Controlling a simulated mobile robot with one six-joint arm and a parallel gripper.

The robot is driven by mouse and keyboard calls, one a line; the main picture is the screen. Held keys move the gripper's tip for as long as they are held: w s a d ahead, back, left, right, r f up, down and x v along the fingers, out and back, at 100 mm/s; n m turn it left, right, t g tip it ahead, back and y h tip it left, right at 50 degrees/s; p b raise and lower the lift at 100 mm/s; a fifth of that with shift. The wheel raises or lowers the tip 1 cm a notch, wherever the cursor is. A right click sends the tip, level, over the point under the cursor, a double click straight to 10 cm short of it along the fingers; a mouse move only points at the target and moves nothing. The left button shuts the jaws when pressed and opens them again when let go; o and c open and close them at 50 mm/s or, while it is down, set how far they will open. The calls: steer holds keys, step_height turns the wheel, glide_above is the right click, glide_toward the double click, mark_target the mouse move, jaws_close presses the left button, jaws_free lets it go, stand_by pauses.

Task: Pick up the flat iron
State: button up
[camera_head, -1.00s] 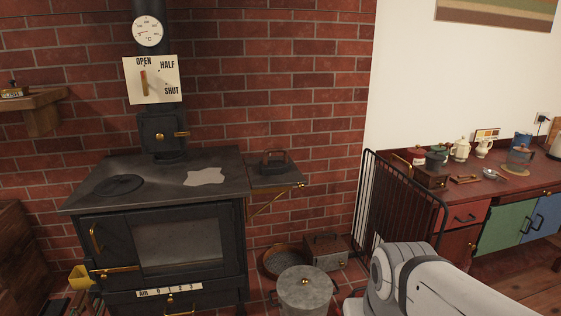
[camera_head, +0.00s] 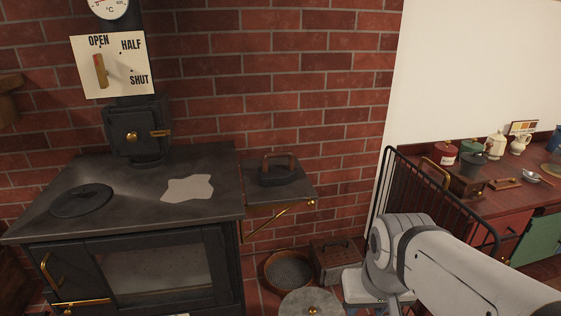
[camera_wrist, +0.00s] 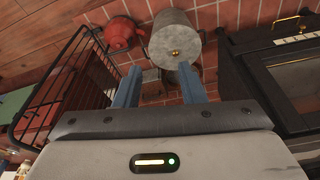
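The flat iron (camera_head: 278,171) is dark with a brown upright handle. It stands on the small side shelf (camera_head: 283,198) at the right of the black stove, in the head view. My gripper (camera_wrist: 157,80) shows in the wrist view with its two blue fingers apart and nothing between them. It is well away from the iron, and the iron is not seen in the wrist view. In the head view my arm is at the lower right, and my fingertips are out of that picture.
The black stove (camera_head: 130,215) is left of the shelf. A black wire guard (camera_head: 440,195) stands at the right, before a counter with pots.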

mark_target(279, 155)
steer(key=shift+o, duration=0.4)
